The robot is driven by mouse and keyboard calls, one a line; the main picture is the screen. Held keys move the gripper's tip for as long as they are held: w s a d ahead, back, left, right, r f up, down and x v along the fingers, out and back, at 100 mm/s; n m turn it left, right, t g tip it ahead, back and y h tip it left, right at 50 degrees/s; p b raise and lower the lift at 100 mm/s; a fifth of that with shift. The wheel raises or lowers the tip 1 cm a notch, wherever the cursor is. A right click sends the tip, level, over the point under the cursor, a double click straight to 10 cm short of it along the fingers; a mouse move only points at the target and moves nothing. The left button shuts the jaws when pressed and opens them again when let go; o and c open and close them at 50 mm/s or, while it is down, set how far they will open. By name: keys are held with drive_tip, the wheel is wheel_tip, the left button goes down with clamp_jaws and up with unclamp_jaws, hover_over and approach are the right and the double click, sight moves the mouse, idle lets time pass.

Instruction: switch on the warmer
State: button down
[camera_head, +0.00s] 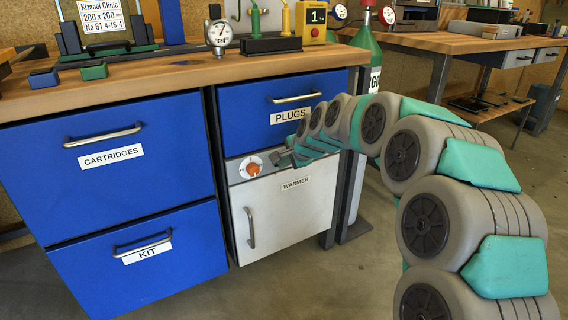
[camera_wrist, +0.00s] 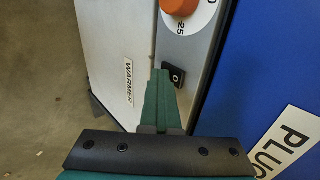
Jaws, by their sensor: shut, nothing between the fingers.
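The warmer (camera_head: 290,212) is a white-fronted unit with a labelled door, under the PLUGS drawer. Its grey control panel (camera_head: 236,172) carries an orange dial (camera_head: 253,169). In the wrist view the dial (camera_wrist: 180,6) is at the top edge, and a small black rocker switch (camera_wrist: 174,77) with a white mark is set in the panel below it. My gripper (camera_head: 281,158) is at the panel, right of the dial. In the wrist view its shut, empty fingers (camera_wrist: 162,76) end right beside the switch, partly overlapping its left edge. I cannot tell if they touch it.
Blue drawers labelled CARTRIDGES (camera_head: 105,150), KIT (camera_head: 140,255) and PLUGS (camera_head: 285,105) surround the warmer on the left and above. The drawer and door handles stick out. A green gas cylinder (camera_head: 366,85) stands to the right. The floor in front is clear.

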drive_tip(key=shift+r+p, duration=0.5)
drive_tip(key=shift+r, duration=0.35)
